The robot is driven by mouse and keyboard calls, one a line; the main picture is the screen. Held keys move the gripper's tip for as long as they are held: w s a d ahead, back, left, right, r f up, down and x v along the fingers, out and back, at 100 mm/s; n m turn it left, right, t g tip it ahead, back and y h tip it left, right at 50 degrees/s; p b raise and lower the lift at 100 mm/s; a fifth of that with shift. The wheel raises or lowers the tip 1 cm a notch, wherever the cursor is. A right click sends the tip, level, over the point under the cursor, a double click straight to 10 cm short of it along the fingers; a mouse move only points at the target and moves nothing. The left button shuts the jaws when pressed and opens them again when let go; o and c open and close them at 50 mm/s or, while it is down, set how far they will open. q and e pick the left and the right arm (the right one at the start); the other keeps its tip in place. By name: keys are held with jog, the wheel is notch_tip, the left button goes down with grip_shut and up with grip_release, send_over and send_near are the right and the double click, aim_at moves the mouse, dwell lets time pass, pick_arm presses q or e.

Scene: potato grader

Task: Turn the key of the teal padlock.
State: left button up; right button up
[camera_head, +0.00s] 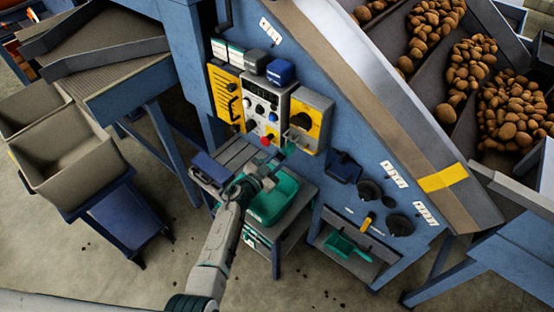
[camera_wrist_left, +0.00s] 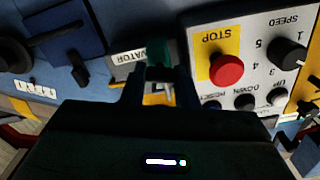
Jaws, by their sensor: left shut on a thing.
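The teal padlock (camera_wrist_left: 158,50) shows in the left wrist view as a small dark teal block just beyond my fingertips, beside the edge of a label ending in "VATOR". In the head view it is a small teal patch (camera_head: 290,147) below the yellow switch box. My left gripper (camera_head: 279,160) reaches up to it from below. In the left wrist view its two fingers (camera_wrist_left: 160,75) are closed on a small dark piece at the padlock's near end, seemingly the key, which is mostly hidden between the tips. My right gripper is not in view.
The red stop button (camera_wrist_left: 226,70) and the speed panel lie close to the right of the fingers in the wrist view. A switch box with a black knob (camera_head: 304,121) is just above the padlock.

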pick_arm(q)
jog(key=shift+f+m+b, duration=0.1)
jog(key=shift+m+b, duration=1.25)
jog(key=shift+m, duration=5.65)
jog(key=o, duration=1)
jog(key=b+v, duration=0.1)
jog(key=v, duration=1)
